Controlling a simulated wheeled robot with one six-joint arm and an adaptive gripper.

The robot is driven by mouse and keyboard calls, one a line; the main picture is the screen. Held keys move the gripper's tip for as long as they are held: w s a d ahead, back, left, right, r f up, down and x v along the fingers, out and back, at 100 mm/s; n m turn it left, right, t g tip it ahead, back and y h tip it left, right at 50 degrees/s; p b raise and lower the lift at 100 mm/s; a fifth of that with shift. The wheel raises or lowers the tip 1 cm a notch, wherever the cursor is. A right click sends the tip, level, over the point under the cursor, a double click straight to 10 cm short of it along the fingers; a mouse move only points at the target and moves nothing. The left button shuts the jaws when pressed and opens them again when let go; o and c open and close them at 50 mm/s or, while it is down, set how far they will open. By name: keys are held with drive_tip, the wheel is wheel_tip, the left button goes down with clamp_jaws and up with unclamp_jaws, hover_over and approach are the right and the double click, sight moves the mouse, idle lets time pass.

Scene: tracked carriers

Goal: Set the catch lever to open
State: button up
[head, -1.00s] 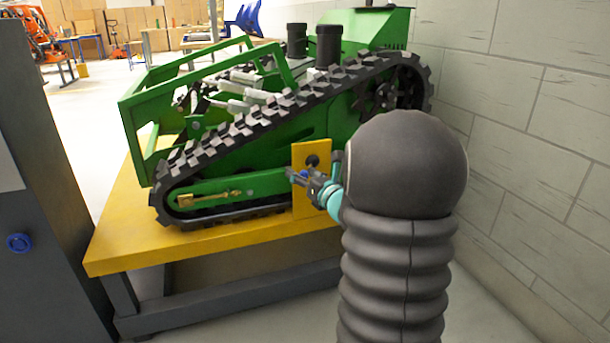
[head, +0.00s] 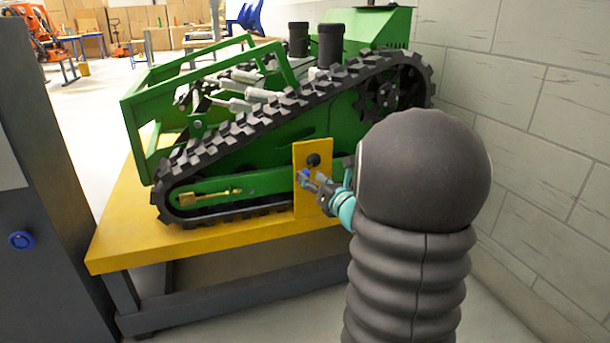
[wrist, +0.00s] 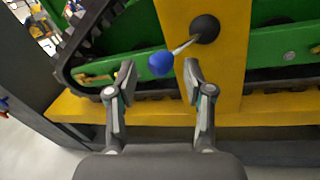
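The catch lever is a short metal rod with a blue ball knob (wrist: 161,63), set in a black round boot (wrist: 205,28) on a yellow upright plate (wrist: 228,75). In the wrist view the rod slants down and left from the boot to the knob. My gripper (wrist: 158,75) is open, with its fingertips on either side of the knob's lower part and a gap to each side. The head view shows my gripper (head: 309,180) in front of the yellow plate, at the blue knob (head: 303,175), partly covering the lever.
The green tracked carrier (head: 265,155) stands on a yellow-topped table (head: 125,245) behind the plate. A grey block wall (head: 540,120) is close on the right. A dark cabinet (head: 45,180) with a blue knob stands at the left.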

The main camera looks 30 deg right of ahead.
drive_tip(key=s, duration=0.8)
drive_tip(key=shift+s, duration=0.2)
drive_tip(key=s+a+f+n+g+y+p, duration=0.1)
drive_tip(key=s+a+f+n+g+y, duration=0.4)
drive_tip(key=a+n, duration=0.55)
drive_tip(key=s+a+f+n+g+p, duration=0.25)
drive_tip(key=s+a+n+g, duration=0.5)
drive_tip(key=n, duration=0.55)
drive_tip(key=s+a+r+n+h+p, duration=0.2)
drive_tip(key=s+a+r+n+p, duration=0.1)
drive_tip(key=r+n, duration=0.4)
drive_tip(key=s+a+r+n+h+p, duration=0.3)
drive_tip(key=s+a+r+n+p, duration=0.1)
drive_tip(key=r+n, duration=0.4)
drive_tip(key=shift+s+a, duration=0.25)
drive_tip(key=shift+s, duration=0.25)
